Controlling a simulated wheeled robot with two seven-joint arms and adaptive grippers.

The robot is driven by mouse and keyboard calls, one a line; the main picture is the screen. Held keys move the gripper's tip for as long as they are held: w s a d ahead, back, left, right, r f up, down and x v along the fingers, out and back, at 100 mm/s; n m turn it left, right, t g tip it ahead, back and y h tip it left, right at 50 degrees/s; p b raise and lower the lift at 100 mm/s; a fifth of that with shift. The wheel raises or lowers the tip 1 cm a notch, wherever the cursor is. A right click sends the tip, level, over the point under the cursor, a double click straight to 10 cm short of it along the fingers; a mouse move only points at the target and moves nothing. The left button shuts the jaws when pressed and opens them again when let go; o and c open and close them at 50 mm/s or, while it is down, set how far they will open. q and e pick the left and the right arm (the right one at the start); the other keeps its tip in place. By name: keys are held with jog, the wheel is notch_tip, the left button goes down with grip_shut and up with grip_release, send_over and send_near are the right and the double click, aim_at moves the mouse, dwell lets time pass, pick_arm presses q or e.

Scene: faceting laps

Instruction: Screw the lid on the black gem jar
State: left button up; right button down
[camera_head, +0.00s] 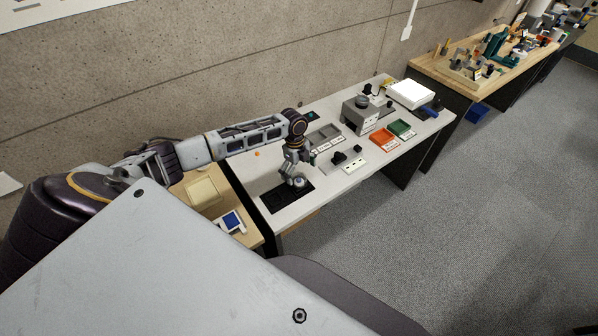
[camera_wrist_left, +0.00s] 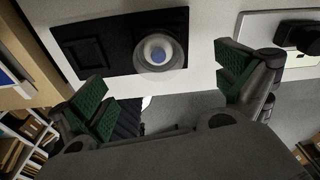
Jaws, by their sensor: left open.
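My left gripper (camera_head: 296,176) is over the black mat (camera_head: 272,200) at the near end of the white table. In the left wrist view its green-padded fingers (camera_wrist_left: 163,88) are spread wide with nothing between them. A round, pale, clear-rimmed piece with a bluish centre (camera_wrist_left: 158,52) rests on the mat, beyond the fingertips; I cannot tell whether it is a jar or a lid. Dark round pieces (camera_head: 339,158) stand on a white plate to the right of the gripper; one shows in the left wrist view (camera_wrist_left: 304,36). I cannot tell which is the black gem jar.
On the white table (camera_head: 310,211) stand a grey machine (camera_head: 358,113), an orange tray (camera_head: 383,140), a green tray (camera_head: 401,129) and a grey compartment tray (camera_head: 325,136). A small orange ball (camera_head: 257,154) lies behind the arm. A wooden side table (camera_head: 202,190) adjoins at left.

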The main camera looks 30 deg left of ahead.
pick_arm(q)
jog(key=shift+r, duration=0.6)
